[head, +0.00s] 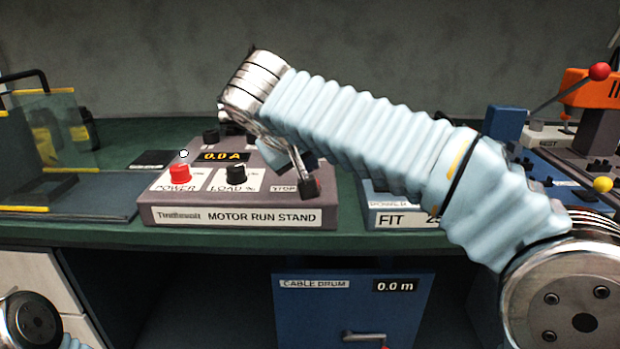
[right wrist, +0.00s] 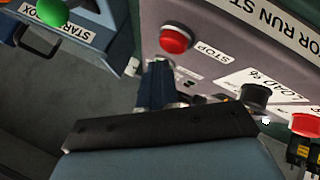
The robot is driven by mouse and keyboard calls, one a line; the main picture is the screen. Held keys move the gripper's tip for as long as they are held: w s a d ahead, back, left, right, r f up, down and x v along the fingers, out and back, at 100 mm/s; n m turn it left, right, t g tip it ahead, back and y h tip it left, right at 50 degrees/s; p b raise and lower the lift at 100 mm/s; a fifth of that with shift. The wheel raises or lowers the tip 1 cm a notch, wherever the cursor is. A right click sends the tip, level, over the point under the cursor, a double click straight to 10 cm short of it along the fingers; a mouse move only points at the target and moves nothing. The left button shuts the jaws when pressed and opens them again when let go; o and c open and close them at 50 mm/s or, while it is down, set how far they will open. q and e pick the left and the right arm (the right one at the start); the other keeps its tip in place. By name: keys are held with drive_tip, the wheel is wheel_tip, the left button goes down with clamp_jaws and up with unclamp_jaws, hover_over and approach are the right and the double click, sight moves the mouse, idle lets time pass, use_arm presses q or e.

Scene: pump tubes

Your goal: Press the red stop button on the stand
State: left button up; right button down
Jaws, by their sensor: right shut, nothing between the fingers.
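The motor run stand (head: 262,217) sits on the green bench. Its red stop button (right wrist: 175,39), beside the STOP label (right wrist: 210,50), shows clear in the right wrist view. In the head view my gripper hides the button, and only part of the STOP label (head: 283,189) shows. My right gripper (head: 311,187) is shut and empty, with its dark fingertips over the right end of the stand. In the right wrist view the fingertips (right wrist: 157,70) are close to the stop button, just below it in the picture. Whether they touch it I cannot tell.
The stand also carries a red POWER switch (head: 180,174), a black LOAD knob (head: 236,173) and a 0.0 A display (head: 222,156). A blue box with a green button (right wrist: 50,12) is nearby. A clear-walled guard (head: 45,140) stands left. A lever with a red ball (head: 599,71) is at right.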

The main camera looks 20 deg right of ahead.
drive_tip(key=shift+r, duration=0.1)
wheel_tip(320, 180, up, 5)
drive_tip(key=p, duration=0.4)
drive_tip(key=shift+p, duration=0.3)
idle(0.4)
